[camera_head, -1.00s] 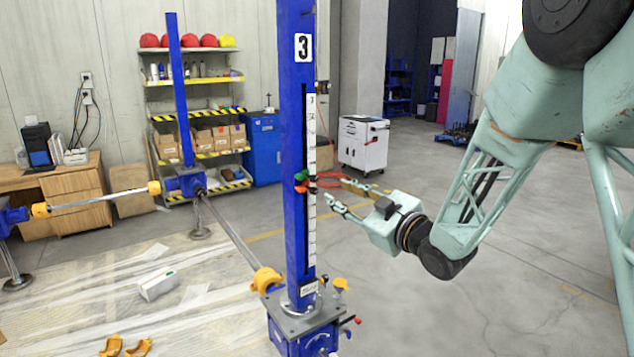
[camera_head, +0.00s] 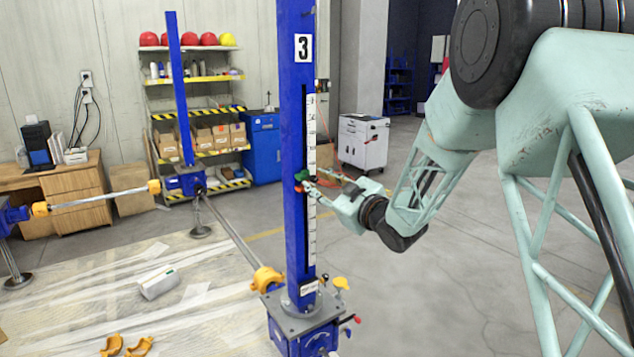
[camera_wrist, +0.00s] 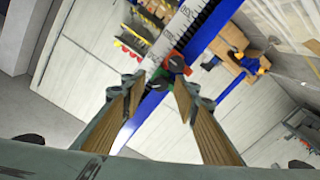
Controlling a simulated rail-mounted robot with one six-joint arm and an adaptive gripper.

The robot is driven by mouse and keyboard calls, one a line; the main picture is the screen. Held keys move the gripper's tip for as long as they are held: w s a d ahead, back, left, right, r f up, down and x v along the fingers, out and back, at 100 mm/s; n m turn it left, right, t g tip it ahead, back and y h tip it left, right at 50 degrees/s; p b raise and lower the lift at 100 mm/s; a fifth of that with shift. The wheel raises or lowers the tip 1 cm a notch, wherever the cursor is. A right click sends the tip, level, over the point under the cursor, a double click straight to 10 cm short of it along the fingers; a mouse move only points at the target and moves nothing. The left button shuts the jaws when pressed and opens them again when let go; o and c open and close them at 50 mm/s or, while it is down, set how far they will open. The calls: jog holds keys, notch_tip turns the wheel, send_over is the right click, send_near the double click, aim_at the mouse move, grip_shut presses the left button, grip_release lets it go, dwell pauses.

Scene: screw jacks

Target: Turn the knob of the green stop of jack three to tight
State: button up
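Jack three is the blue upright column (camera_head: 297,110) with a "3" plate and a white scale, standing in the middle of the head view. Its green stop (camera_head: 301,174) sits about halfway up, just above a red stop (camera_head: 303,188). In the wrist view the green stop (camera_wrist: 160,77) shows between and just beyond my fingertips, beside the red stop (camera_wrist: 170,66); dark knobs show at the stops. My gripper (camera_head: 314,178) is at the column's right side, fingers pointing left. Its two fingers are apart in the wrist view (camera_wrist: 160,90). Whether a finger touches the green stop's knob is unclear.
A yellow-clamped rod (camera_head: 267,280) joins the jack near its base (camera_head: 305,330), where small levers stick out. A second blue jack column (camera_head: 180,90) and shelves stand behind.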

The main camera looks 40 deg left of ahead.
jog(key=shift+w+a, duration=0.1)
jog(key=shift+a, duration=0.2)
jog(key=c, duration=0.9)
jog(key=shift+f+m, duration=0.1)
jog(key=shift+m, duration=0.4)
jog(key=m+b, duration=0.1)
jog(key=m, duration=0.3)
jog(key=shift+m, duration=2.2)
jog(key=o, duration=0.9)
